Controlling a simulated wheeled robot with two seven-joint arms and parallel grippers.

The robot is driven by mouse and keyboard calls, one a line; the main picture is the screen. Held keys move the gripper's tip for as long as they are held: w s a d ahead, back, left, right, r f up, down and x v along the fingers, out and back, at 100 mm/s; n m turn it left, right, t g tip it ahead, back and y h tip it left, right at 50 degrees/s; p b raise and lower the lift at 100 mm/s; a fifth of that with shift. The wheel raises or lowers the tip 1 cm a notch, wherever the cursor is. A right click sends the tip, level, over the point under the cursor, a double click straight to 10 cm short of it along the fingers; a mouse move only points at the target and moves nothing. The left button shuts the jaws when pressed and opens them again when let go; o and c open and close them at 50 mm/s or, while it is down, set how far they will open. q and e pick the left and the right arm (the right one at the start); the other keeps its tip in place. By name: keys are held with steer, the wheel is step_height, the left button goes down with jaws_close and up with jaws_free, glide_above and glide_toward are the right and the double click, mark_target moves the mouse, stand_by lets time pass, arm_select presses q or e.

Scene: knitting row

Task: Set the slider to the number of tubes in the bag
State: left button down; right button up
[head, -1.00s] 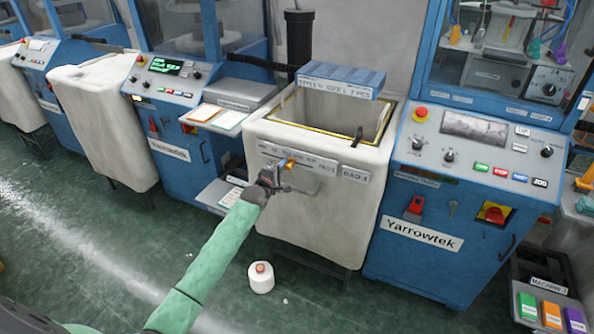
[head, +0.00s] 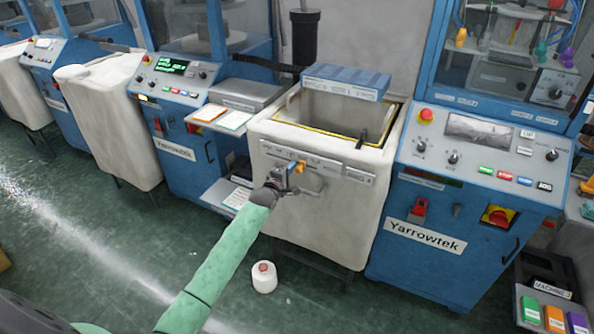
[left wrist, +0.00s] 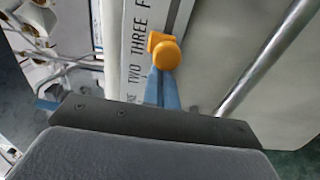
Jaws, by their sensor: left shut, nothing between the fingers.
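The slider's orange knob (head: 300,166) sits on a lettered strip (head: 325,170) across the front of the white bag (head: 318,215). In the left wrist view the knob (left wrist: 164,50) is beside the word THREE, with TWO below it and an F above. My left gripper (head: 287,179) is shut and empty. Its blue fingertips (left wrist: 161,88) are right against or just short of the knob, on the TWO side. The bag is open at the top; its grey inner wall shows, but no tubes can be made out. My right gripper is not in view.
A blue sign (head: 346,82) lies across the bag's back rim, too blurred to read. A Yarrowtek machine (head: 455,215) stands close on the right, another (head: 180,105) on the left. A white cone (head: 263,277) stands on the floor below. A metal handle bar crosses the bag's front.

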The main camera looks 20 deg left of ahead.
arm_select(q)
steer(key=shift+a, duration=0.5)
steer(key=s+p, duration=0.4)
steer(key=s, duration=0.4)
steer(key=shift+a, duration=0.3)
stand_by(0.4)
